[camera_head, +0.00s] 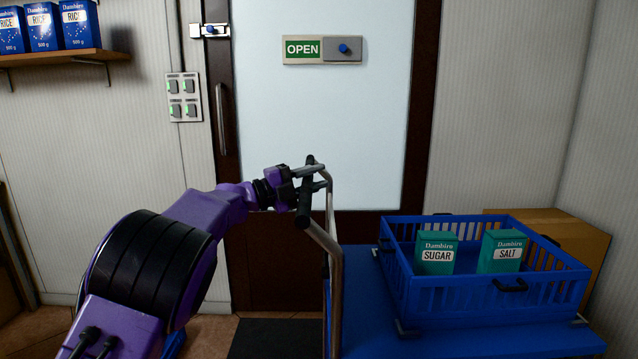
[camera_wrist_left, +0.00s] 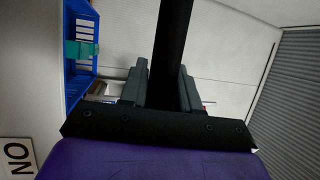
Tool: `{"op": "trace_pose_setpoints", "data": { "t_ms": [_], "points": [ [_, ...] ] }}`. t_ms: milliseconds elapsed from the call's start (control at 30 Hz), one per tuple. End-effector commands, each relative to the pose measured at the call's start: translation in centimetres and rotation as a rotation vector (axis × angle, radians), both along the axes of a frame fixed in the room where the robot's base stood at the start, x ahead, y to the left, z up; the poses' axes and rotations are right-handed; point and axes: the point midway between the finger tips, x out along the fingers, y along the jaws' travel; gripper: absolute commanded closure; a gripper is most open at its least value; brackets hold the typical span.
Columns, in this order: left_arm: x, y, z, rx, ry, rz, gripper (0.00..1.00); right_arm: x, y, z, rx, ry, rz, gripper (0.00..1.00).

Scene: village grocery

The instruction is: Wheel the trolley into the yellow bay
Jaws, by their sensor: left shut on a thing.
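The trolley (camera_head: 480,342) has a blue deck and a bent metal push handle (camera_head: 334,270) with a black grip. It stands at the right of the head view. My left gripper (camera_head: 306,184) is shut on the black grip of the handle. In the left wrist view the black grip (camera_wrist_left: 173,50) runs between the two grey fingers. A blue crate (camera_head: 460,298) sits on the deck, with a green sugar box (camera_head: 436,253) and a green salt box (camera_head: 502,252) inside. The yellow bay is not seen in either view. My right gripper is not in view.
A door (camera_head: 345,120) with an OPEN sign (camera_head: 303,49) stands ahead, with a dark mat (camera_head: 272,340) before it. A cardboard box (camera_head: 575,236) is behind the crate, near the right wall. A shelf (camera_head: 60,59) with rice boxes hangs upper left.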

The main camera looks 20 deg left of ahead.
Motion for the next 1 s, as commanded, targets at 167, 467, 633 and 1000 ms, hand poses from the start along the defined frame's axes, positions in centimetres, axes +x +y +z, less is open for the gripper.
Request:
{"op": "trace_pose_setpoints", "data": {
  "t_ms": [167, 467, 633, 1000],
  "points": [
    [-0.11, 0.40, -0.52, 0.002, 0.008, -0.009, 1.00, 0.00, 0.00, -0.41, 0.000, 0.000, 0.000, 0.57],
    [-0.19, 0.59, -0.43, 0.002, 0.008, -0.011, 1.00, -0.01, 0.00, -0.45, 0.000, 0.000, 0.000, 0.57],
    [-0.21, 0.62, -0.43, 0.002, 0.008, -0.011, 1.00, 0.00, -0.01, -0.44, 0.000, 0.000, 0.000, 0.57],
    [-0.23, 0.58, -0.17, 0.002, 0.003, -0.011, 0.48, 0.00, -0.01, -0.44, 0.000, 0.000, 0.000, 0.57]
  ]
}}
